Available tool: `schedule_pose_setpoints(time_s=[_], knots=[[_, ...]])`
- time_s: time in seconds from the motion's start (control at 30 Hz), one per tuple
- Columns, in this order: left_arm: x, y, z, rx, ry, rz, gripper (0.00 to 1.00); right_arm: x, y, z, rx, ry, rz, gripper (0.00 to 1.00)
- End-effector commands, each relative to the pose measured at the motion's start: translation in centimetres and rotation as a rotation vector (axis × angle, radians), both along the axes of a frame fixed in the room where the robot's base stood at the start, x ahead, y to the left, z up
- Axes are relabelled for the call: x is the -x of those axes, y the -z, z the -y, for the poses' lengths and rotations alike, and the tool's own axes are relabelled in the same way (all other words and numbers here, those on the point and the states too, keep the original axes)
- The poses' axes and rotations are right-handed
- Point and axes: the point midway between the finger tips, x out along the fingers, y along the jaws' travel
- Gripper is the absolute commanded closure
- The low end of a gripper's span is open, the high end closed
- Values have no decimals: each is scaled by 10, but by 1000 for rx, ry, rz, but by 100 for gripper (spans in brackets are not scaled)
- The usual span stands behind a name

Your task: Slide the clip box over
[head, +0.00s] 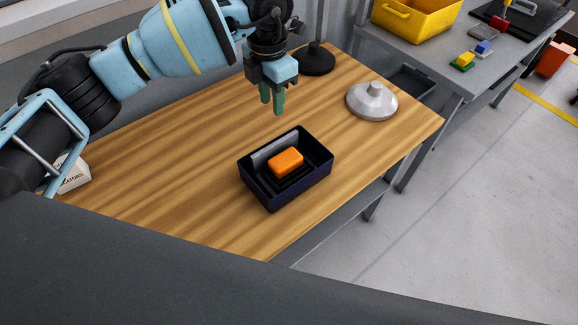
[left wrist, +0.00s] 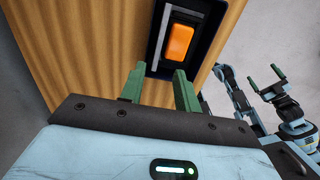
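A dark blue open box (head: 316,186), the likely clip box, sits on the wooden table (head: 190,165). It holds an orange block (head: 286,162) on a black piece, with a grey strip along one inner side. The box also shows at the top of the left wrist view (left wrist: 157,40). My left gripper (head: 272,102) is above the table, behind the box in the head view, apart from it. Its green fingers are spread with nothing between them. My right gripper (left wrist: 265,79) shows only at the right of the left wrist view, with its fingers apart and empty.
A grey domed metal piece (head: 372,101) and a black round base (head: 316,60) stand at the table's back right. A white lettered box (head: 72,175) lies at the left, partly behind my arm. Table left of the dark box is clear. A side bench holds a yellow bin (head: 415,20).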

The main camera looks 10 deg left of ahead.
Motion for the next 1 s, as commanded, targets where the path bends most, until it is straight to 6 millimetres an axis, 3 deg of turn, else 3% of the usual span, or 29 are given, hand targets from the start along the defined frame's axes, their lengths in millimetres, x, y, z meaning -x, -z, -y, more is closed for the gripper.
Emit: schedule_pose_setpoints(time_s=[0.13,0.27,0.37,0.8,1.0], knots=[[0,0,0,0,0,0,69,0,0,0,0,0,0,6],[2,4,4,-2,41,-1,86,0,0,0,0,0,0,6],[10,15,18,-7,176,-5,99,0,1,0,0,0,-1,6],[78,82,117,-7,1278,-3,100,2,3,0,0,0,-7,6],[95,92,138,-1,1532,10,100,3,4,0,0,0,-8,6]])
